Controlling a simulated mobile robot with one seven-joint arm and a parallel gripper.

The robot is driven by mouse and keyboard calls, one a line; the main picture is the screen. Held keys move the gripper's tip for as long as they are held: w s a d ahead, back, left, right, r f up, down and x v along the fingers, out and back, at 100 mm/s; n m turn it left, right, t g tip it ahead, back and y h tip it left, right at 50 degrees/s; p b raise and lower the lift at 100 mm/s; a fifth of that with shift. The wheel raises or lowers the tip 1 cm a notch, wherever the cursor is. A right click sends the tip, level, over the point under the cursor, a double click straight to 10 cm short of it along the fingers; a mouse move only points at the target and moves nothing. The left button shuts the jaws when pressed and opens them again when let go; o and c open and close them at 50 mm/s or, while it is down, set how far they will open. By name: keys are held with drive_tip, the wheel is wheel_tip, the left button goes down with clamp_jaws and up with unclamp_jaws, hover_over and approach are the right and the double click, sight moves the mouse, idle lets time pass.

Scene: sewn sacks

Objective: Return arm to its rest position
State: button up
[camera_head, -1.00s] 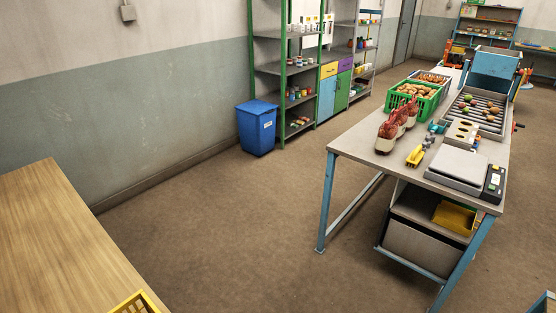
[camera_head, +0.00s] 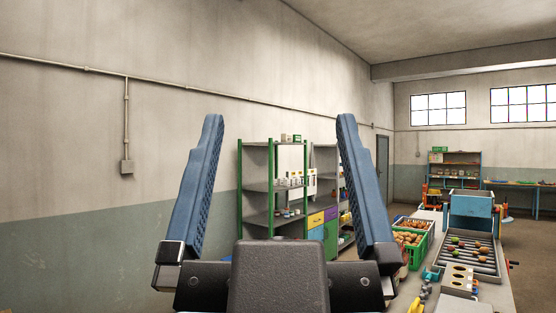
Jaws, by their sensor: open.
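My gripper (camera_head: 278,130) is raised close in front of the camera, in the lower middle of the view. Its two blue ribbed fingers point up and stand wide apart. Nothing is between them; the green-framed shelf shows through the gap, farther back. The black gripper body hides the lower middle of the view. The gripper is clear of the workbench, which lies to its right.
The workbench at right carries a green crate (camera_head: 423,247) of round produce, a roller tray (camera_head: 472,259) and a holed block (camera_head: 458,279). A green-framed shelf (camera_head: 257,187) stands by the left wall. A conduit box (camera_head: 127,166) is on that wall.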

wheel_tip(320, 180, down, 7)
drive_tip(key=b, duration=0.6)
drive_tip(key=shift+w+b, duration=0.15)
drive_tip(key=shift+b, duration=0.25)
drive_tip(key=shift+a, duration=0.1)
